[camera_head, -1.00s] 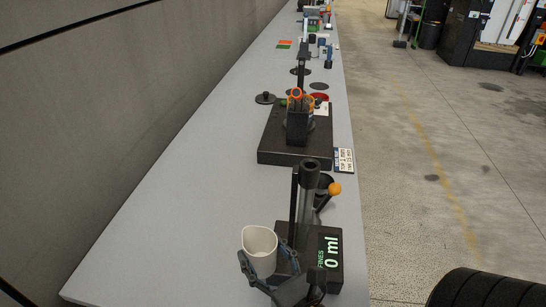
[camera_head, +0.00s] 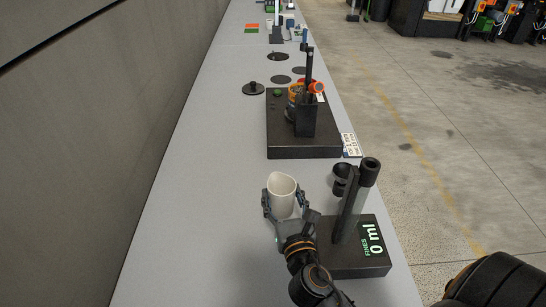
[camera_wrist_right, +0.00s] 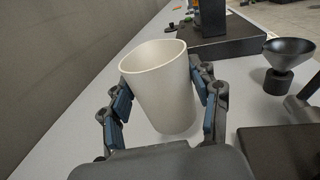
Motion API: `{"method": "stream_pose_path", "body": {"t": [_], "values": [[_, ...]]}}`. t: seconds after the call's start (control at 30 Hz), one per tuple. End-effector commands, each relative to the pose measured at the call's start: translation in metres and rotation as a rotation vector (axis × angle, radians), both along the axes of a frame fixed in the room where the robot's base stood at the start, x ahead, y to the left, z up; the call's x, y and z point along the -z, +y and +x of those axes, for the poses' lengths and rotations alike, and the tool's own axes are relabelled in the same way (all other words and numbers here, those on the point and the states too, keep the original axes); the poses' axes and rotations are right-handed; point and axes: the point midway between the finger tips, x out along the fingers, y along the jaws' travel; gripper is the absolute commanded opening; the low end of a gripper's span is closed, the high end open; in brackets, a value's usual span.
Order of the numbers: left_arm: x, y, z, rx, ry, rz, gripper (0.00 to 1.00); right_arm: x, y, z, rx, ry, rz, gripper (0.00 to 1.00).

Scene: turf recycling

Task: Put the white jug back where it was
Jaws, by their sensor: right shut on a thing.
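The white jug (camera_head: 281,194) is a plain cup-like vessel with a slightly pointed rim. In the head view it is over the grey bench, left of the black stand with the "0 ml" display. My right gripper (camera_head: 284,205) is shut on the jug, with one finger on each side of its wall. In the right wrist view the jug (camera_wrist_right: 162,88) stands nearly upright between the blue-padded fingers (camera_wrist_right: 166,106), and its inside looks empty. I cannot tell whether its base touches the bench. My left gripper is not in view.
The black display stand (camera_head: 353,250) with its tube and small funnel cup (camera_head: 342,178) is close on the right. A black base (camera_head: 300,148) with a post stands farther back. The bench (camera_head: 190,200) left of the jug is clear.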

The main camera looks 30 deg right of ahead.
Motion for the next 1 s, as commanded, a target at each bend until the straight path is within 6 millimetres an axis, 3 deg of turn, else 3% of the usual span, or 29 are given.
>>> {"method": "stream_pose_path", "body": {"t": [0.1,0.33,0.53,0.93,1.0], "values": [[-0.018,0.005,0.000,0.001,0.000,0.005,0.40,-0.011,-0.017,0.039,0.098,-0.003,0.007,0.25],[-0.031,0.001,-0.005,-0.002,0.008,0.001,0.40,-0.015,-0.027,0.083,0.195,0.001,0.005,0.25],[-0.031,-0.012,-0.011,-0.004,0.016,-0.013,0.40,-0.014,-0.028,0.092,0.213,0.002,0.003,0.25],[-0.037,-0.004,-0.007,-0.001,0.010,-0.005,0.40,-0.016,-0.027,0.090,0.210,0.002,0.005,0.25],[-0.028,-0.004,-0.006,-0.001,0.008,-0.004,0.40,-0.006,-0.027,0.090,0.210,0.001,0.007,0.25]]}}
